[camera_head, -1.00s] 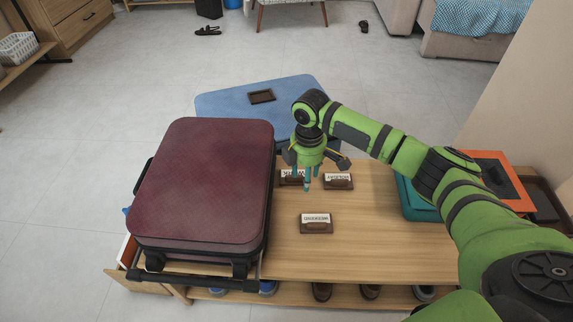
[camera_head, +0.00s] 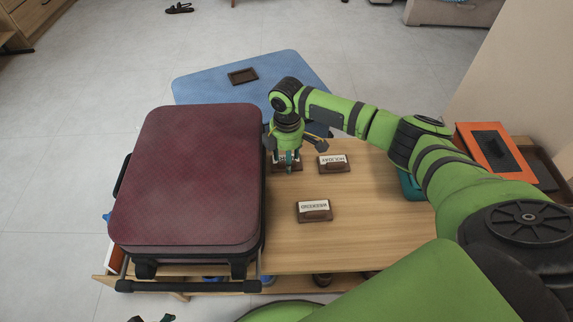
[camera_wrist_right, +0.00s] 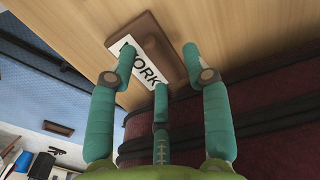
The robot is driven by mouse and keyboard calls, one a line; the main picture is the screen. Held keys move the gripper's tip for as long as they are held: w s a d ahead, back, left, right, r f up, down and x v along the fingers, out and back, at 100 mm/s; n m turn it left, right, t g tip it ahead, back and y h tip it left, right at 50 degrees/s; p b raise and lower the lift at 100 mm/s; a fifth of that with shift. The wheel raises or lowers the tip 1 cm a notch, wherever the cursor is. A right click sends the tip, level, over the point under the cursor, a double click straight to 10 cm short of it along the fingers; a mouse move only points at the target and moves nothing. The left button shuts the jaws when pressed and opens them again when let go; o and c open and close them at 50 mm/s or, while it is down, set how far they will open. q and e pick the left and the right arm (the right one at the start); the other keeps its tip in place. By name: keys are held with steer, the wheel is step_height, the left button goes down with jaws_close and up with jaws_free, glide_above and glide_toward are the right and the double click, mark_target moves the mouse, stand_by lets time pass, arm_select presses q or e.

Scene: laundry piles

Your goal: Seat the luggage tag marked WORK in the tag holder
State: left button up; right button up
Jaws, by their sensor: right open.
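The tag marked WORK (camera_wrist_right: 137,62) is a brown block with a white label, lying on the wooden table. In the head view the WORK tag (camera_head: 287,168) is mostly hidden under my right gripper (camera_head: 287,158). In the right wrist view my right gripper (camera_wrist_right: 158,68) is open, its teal fingers spread close around the tag; I cannot tell whether they touch it. A dark brown recessed frame, seemingly the tag holder (camera_head: 243,76), lies empty on a blue surface (camera_head: 205,88) beyond the table. A small dark part, possibly my left gripper (camera_head: 152,319), shows at the bottom edge.
The tags HOLIDAY (camera_head: 334,163) and WEEKEND (camera_head: 314,210) lie nearby on the table (camera_head: 370,235). An orange box (camera_head: 495,150) is at the right. The table's front right is clear.

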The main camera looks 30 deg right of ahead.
steer(key=shift+f, duration=0.3)
jaws_close()
steer(key=shift+r, duration=0.1)
